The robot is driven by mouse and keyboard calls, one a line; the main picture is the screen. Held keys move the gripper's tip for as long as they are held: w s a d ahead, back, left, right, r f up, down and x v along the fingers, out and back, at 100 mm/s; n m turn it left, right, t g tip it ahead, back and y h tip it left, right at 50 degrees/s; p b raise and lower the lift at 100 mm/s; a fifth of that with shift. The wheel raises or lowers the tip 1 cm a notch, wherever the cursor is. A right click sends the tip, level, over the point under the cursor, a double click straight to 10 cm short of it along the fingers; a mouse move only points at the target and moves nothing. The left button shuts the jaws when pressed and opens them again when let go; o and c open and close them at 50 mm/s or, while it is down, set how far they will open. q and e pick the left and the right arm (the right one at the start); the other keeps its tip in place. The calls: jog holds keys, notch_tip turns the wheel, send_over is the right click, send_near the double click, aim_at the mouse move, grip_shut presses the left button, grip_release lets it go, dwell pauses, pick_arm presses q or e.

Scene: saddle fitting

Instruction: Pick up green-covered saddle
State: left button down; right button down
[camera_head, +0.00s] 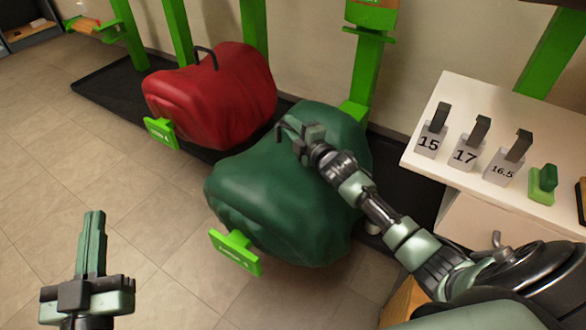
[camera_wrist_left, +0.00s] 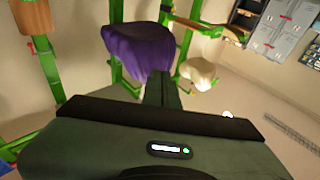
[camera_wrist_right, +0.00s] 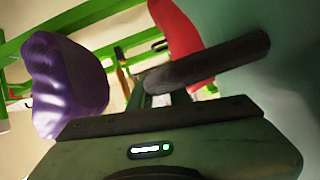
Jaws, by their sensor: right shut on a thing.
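The green-covered saddle (camera_head: 275,205) sits on a stand in the middle of the head view. Its cover also fills the right side of the right wrist view (camera_wrist_right: 293,75). My right gripper (camera_head: 292,132) is at the top of this saddle, shut on its dark handle. In the right wrist view the handle (camera_wrist_right: 215,60) crosses at my fingertips. The contact itself is partly hidden by the gripper. My left gripper (camera_head: 95,218) is at the lower left above the floor, apart from the saddle, with its fingers together and nothing between them.
A red-covered saddle (camera_head: 215,95) stands just left of the green one. Green posts (camera_head: 366,75) rise behind. A white table (camera_head: 545,215) at right carries grey blocks marked 15, 17 (camera_head: 468,152) and 16.5. Green plates (camera_head: 236,250) stick out in front. The tiled floor at left is clear.

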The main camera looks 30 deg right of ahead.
jog(key=shift+r, duration=0.25)
jog(key=shift+r, duration=0.1)
